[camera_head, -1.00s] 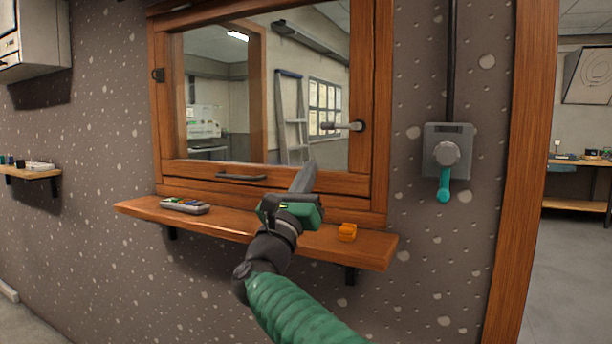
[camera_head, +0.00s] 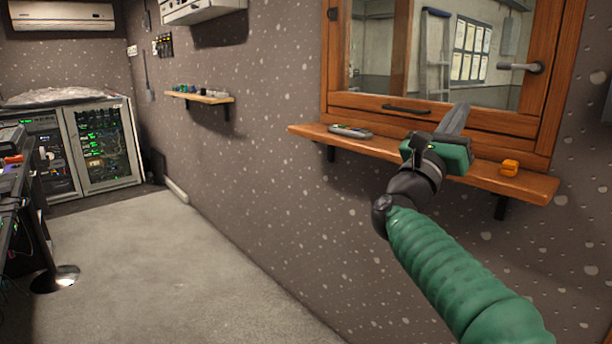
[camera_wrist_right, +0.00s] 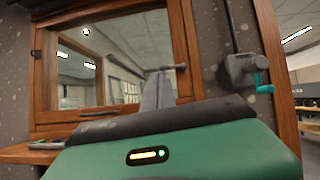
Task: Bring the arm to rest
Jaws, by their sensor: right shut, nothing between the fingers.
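My right arm comes in from the lower right in the head view, with a green sleeve and a dark wrist. My right gripper (camera_head: 455,120) is shut and empty, its grey fingers pointing up and away in front of the window's lower frame, above the wooden sill shelf (camera_head: 385,147). In the right wrist view the shut fingers (camera_wrist_right: 158,92) rise beyond the green gripper housing, with the window behind them. My left gripper is not in view.
The wooden window (camera_head: 440,112) has a handle. A lever box (camera_wrist_right: 240,70) is on the wall at right. A small wall shelf (camera_head: 205,98), equipment racks (camera_head: 100,145) and clear floor (camera_head: 190,270) are at left.

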